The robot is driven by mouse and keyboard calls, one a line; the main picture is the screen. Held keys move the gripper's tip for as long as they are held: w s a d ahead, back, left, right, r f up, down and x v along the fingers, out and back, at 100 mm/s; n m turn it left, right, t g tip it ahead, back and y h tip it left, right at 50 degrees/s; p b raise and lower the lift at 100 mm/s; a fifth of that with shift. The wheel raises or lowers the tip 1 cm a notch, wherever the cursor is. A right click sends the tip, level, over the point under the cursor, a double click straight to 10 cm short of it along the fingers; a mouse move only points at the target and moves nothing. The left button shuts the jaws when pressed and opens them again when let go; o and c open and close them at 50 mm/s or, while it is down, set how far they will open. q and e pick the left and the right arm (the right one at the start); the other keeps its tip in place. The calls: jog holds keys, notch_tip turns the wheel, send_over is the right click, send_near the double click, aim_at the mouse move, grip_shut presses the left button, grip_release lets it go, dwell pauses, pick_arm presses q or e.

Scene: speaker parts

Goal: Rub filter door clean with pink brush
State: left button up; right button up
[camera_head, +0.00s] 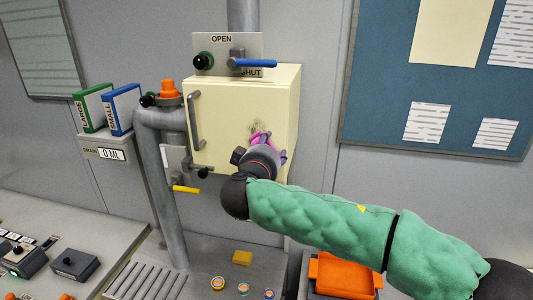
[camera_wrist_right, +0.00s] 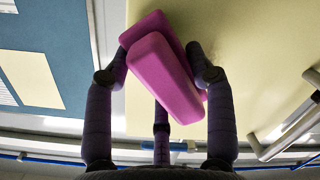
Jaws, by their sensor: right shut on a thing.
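The filter door (camera_head: 221,110) is the cream front of a wall-mounted box, with a grey handle (camera_head: 195,122) at its left side. The door looks shut. A dark smudge (camera_head: 258,128) shows on it, just above my right gripper (camera_head: 262,148). My right gripper is shut on the pink brush (camera_wrist_right: 165,75) and holds it close in front of the door. Whether the brush touches the door cannot be told. In the right wrist view the cream door (camera_wrist_right: 262,60) lies behind the brush. My left gripper is not in view.
A blue-handled lever (camera_head: 252,62) sits above the box by the OPEN and SHUT labels. A yellow-handled valve (camera_head: 186,189) and grey pipe (camera_head: 172,225) stand at the left. An orange tray (camera_head: 343,277), yellow block (camera_head: 242,257) and several small round tins (camera_head: 218,283) lie below.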

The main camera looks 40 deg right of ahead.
aim_at(260, 133)
jog(key=shift+r, duration=0.6)
jog(key=shift+w+a+f+b, duration=0.1)
jog(key=shift+w+a+b, duration=0.45)
jog(key=shift+w+a, duration=0.35)
jog(key=shift+w+a+b, duration=0.35)
jog(key=shift+w+a, duration=0.45)
jog(key=shift+w, duration=0.15)
jog(key=shift+w+a+b, duration=0.35)
jog(key=shift+w+a, duration=0.4)
jog(key=shift+w, duration=0.2)
jog(key=shift+r, duration=0.85)
jog(key=shift+s+d+f+b, duration=0.15)
jog(key=shift+s+d+b, duration=0.5)
jog(key=shift+b, duration=0.15)
jog(key=shift+s+d+b, duration=0.95)
jog(key=shift+s, duration=0.15)
jog(key=shift+s+d+b, duration=0.9)
jog(key=shift+s+b, duration=0.05)
jog(key=shift+s, duration=0.15)
jog(key=shift+r+p, duration=0.35)
jog(key=shift+r, duration=0.55)
jog(key=shift+w+a+f, duration=0.1)
jog(key=shift+w+a, duration=0.75)
jog(key=shift+w, duration=0.15)
jog(key=shift+w+a, duration=1.65)
jog(key=shift+w, duration=0.25)
